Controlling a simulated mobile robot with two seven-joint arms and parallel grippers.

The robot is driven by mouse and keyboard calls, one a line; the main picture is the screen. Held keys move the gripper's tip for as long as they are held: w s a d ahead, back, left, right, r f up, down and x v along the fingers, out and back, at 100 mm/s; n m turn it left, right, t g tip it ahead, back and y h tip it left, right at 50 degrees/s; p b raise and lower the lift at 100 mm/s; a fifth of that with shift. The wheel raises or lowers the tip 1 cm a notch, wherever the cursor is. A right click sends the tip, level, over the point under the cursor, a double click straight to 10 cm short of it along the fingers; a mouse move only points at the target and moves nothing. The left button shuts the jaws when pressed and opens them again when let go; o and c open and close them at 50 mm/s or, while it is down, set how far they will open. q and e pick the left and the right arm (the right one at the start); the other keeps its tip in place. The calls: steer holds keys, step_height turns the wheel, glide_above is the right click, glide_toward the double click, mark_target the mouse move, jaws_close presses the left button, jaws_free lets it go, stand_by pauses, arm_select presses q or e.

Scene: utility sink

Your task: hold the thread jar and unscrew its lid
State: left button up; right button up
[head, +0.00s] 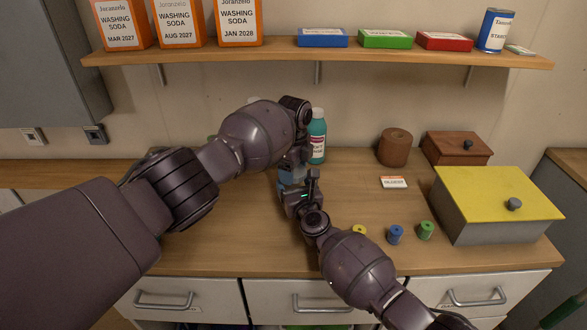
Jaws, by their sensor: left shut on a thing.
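A light blue piece, which looks like part of the thread jar (290,175), shows between my two grippers over the middle of the counter. Most of the jar is hidden by the grippers, and I cannot make out its lid. My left gripper (296,158) comes down from above and behind and is shut on the jar; whether it grips the lid or the body is not clear. My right gripper (300,186) reaches in from the front, just below and close to the jar. Its fingers are too small and overlapped to read.
A teal bottle (317,138) stands close behind the grippers. Yellow, blue (396,234) and green (426,230) spools stand front right. A yellow-topped box (498,205), a brown wooden box (456,148), a brown cylinder (394,147) and a small card (394,182) occupy the right. A shelf (330,57) hangs above.

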arm_select(q)
steer(key=o, duration=1)
steer(key=shift+r, duration=2.35)
step_height(320, 180, up, 2)
steer(key=shift+w+r+m, duration=0.1)
steer(key=shift+r+m, duration=0.15)
steer(key=shift+m, duration=0.95)
steer(key=shift+r+m, duration=0.2)
steer(key=shift+m, duration=0.3)
steer(key=shift+f, duration=3.85)
